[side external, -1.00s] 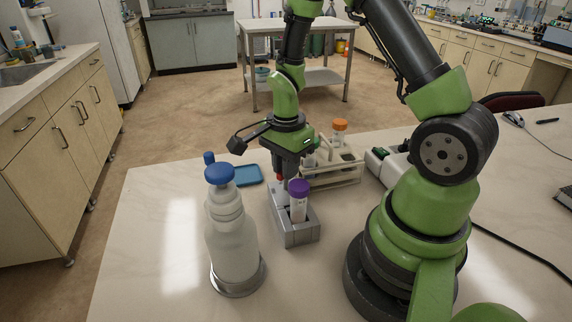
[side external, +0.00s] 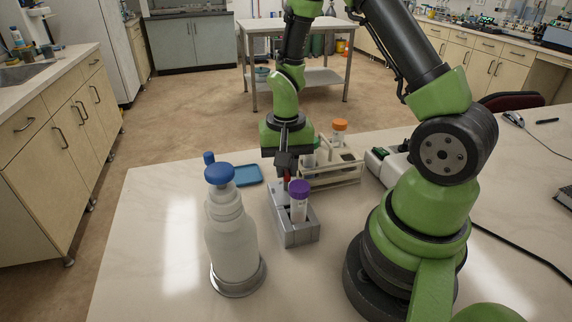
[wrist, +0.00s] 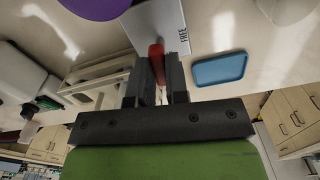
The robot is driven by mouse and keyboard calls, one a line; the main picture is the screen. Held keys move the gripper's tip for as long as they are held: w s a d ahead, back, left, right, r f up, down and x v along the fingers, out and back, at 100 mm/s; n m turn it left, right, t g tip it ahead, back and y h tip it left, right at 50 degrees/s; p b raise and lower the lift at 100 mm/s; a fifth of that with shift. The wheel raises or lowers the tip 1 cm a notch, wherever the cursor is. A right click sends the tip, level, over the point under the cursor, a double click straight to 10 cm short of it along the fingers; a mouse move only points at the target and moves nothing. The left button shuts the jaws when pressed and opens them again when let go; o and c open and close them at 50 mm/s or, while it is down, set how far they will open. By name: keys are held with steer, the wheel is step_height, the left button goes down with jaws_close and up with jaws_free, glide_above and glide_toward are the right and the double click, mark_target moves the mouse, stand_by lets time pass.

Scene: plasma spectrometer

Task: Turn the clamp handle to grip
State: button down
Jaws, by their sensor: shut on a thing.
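The grey clamp block (side external: 296,232) stands on the bench and holds a tube with a purple cap (side external: 299,187) upright. Its small red handle (side external: 287,181) is at the back of the block, partly hidden by my gripper and the cap. In the wrist view the red handle (wrist: 156,58) lies between the two dark fingers. My gripper (side external: 284,172) points down and is shut on this handle. In the wrist view my gripper (wrist: 160,70) is beside a plate marked "FREE" (wrist: 178,30); any other marking is out of sight. The purple cap (wrist: 95,8) shows at the top edge.
A white bottle with a blue top (side external: 232,240) stands left of the clamp. A blue tray (side external: 248,175) lies behind it. A beige rack (side external: 335,178) with an orange-capped tube (side external: 339,126) stands behind right. The bench front is clear.

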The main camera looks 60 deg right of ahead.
steer(key=shift+n, duration=0.9)
steer(key=c, duration=1.1)
jaws_free()
step_height(320, 180, up, 10)
steer(key=shift+r, duration=0.1)
step_height(320, 180, up, 8)
steer(key=shift+f, duration=0.1)
